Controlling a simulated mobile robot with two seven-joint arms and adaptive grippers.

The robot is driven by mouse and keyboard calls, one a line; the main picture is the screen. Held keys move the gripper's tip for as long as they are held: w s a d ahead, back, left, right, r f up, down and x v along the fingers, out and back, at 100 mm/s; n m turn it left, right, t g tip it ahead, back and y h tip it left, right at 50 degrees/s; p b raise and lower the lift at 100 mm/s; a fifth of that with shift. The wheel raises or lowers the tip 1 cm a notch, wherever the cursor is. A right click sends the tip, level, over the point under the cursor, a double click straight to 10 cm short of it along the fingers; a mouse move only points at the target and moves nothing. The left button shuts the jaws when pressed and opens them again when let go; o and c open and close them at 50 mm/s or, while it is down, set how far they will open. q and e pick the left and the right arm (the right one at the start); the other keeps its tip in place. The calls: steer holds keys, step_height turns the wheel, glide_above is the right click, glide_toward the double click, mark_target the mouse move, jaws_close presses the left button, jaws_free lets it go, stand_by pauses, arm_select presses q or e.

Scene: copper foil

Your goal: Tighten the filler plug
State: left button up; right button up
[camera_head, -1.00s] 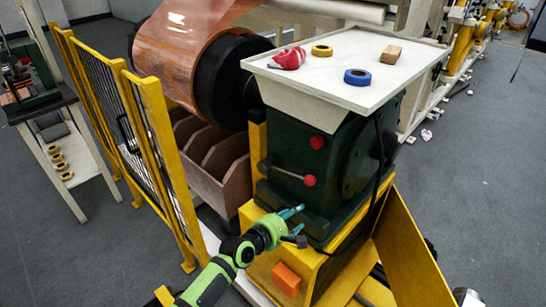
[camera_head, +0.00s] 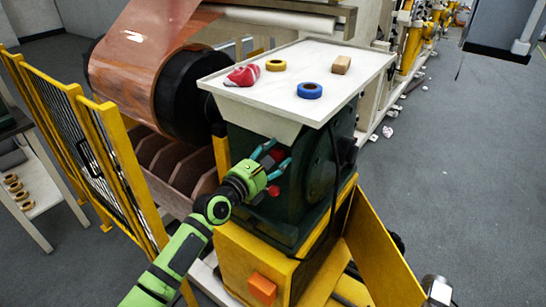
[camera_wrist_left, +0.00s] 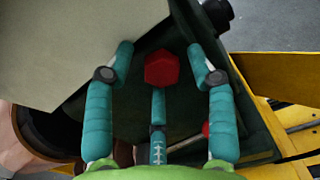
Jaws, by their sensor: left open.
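The filler plug, a red hexagonal head, sits on the upper front face of the dark green gear housing (camera_head: 310,190). It shows in the left wrist view (camera_wrist_left: 162,69) between the fingertips, and in the head view (camera_head: 278,155) partly behind the fingers. My left gripper (camera_head: 275,158), green with teal fingers, is open with its fingers spread around the plug's sides. In the left wrist view (camera_wrist_left: 161,58) a gap shows between the plug and the side fingers. Whether the third finger touches it I cannot tell. My right gripper is in neither view.
A white tray (camera_head: 245,97) overhangs the housing, holding a red cloth (camera_head: 243,75), yellow tape (camera_head: 275,65), blue tape (camera_head: 309,90) and a wooden block (camera_head: 341,65). A red lever knob (camera_wrist_left: 206,129) is below the plug. A yellow fence (camera_head: 85,130) stands left.

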arm_select(q)
steer(key=c, duration=1.1)
steer(key=shift+w, duration=0.1)
jaws_close()
steer(key=shift+r+m, duration=0.15)
steer(key=shift+m, duration=0.15)
